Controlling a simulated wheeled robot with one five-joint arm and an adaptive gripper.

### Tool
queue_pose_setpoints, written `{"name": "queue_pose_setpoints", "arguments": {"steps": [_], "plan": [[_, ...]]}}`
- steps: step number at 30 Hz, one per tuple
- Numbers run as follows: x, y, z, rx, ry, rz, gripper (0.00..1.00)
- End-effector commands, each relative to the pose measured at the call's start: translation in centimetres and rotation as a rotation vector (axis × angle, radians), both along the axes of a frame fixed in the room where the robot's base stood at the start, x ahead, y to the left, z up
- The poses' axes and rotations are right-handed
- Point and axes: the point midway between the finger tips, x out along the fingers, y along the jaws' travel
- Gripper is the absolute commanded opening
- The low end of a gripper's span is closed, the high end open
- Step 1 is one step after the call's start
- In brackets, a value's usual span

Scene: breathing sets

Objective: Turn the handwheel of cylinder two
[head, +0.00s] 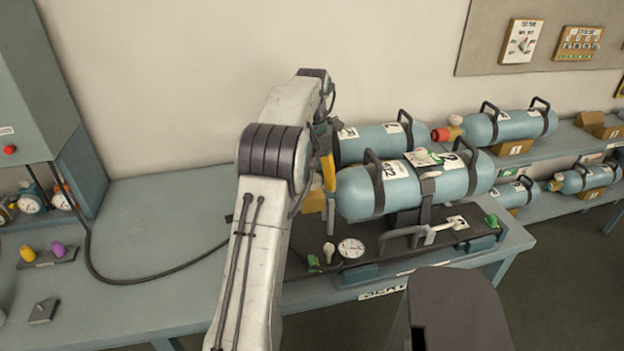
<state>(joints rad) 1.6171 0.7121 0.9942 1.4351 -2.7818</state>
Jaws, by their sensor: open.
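Two blue-grey cylinders lie on the bench to the right of my arm, one behind the other. The front cylinder (415,190) has dark straps, two black handles and white labels, one with a mark that looks like a 2. The rear cylinder (368,146) is partly covered by the front one and by my arm. My gripper (328,185) is at the left end of the front cylinder, mostly seen edge-on beside my arm. It is open. The handwheel cannot be made out; the valve end is hidden behind my gripper and arm. Contact there cannot be told.
A pressure gauge (351,248) and small fittings stand on the dark base plate (300,265) below the front cylinder. A black hose (150,279) runs across the bench (150,215). More cylinders lie on the shelves (562,140) at right. A cabinet (40,90) stands at left.

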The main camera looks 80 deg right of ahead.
Motion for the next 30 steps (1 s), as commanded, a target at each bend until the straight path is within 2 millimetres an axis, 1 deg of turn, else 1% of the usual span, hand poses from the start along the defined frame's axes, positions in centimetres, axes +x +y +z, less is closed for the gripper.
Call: {"name": "queue_pose_setpoints", "arguments": {"steps": [3,22,23,30], "plan": [[0.0,0.0,0.02,0.0,0.0,0.0,0.71],[-0.01,0.0,0.0,0.001,0.0,0.0,0.14],[-0.01,0.0,-0.01,0.001,0.0,0.0,0.13],[-0.01,0.04,0.04,0.003,0.0,-0.027,0.12]]}}
